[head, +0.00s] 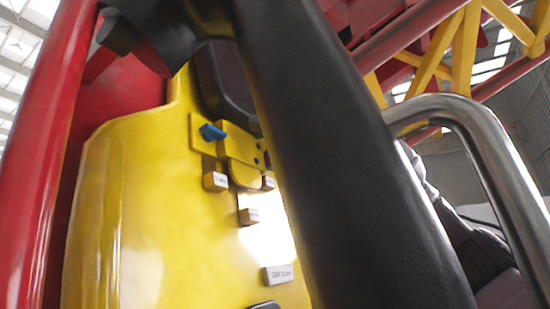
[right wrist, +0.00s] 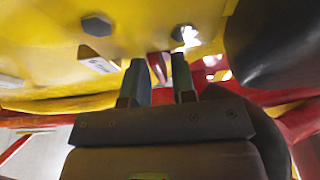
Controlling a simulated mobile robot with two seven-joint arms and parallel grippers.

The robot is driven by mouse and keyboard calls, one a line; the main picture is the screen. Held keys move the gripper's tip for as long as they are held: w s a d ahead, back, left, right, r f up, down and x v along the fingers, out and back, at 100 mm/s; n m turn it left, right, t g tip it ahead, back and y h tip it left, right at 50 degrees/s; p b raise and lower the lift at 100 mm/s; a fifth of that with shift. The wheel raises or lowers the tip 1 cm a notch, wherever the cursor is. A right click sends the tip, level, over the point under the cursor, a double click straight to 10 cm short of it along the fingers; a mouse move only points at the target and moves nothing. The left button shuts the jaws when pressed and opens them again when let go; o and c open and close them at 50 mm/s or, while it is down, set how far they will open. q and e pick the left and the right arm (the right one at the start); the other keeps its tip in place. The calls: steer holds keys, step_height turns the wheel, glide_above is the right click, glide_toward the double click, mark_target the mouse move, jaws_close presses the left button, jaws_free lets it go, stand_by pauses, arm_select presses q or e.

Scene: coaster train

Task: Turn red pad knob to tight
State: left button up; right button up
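In the right wrist view, my right gripper (right wrist: 160,75) points at the yellow surface with its two dark fingers apart. A small reddish piece (right wrist: 159,65) shows in the gap between the fingertips; I cannot tell whether it is the red pad knob, or whether a finger touches it. In the head view, a blue knob (head: 212,132) sits on a small yellow plate on the yellow panel (head: 165,200). No red knob is clear there. I cannot make out either gripper in the head view.
A thick black padded bar (head: 345,150) crosses the head view and hides part of the panel. A curved metal rail (head: 485,130) stands right of it, a red post (head: 50,140) at left. Small label blocks (head: 278,274) stick out of the panel.

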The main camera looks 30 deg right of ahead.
steer(key=shift+o, duration=0.8)
steer(key=b+v, duration=0.1)
steer(key=v, duration=1)
steer(key=shift+w, duration=0.1)
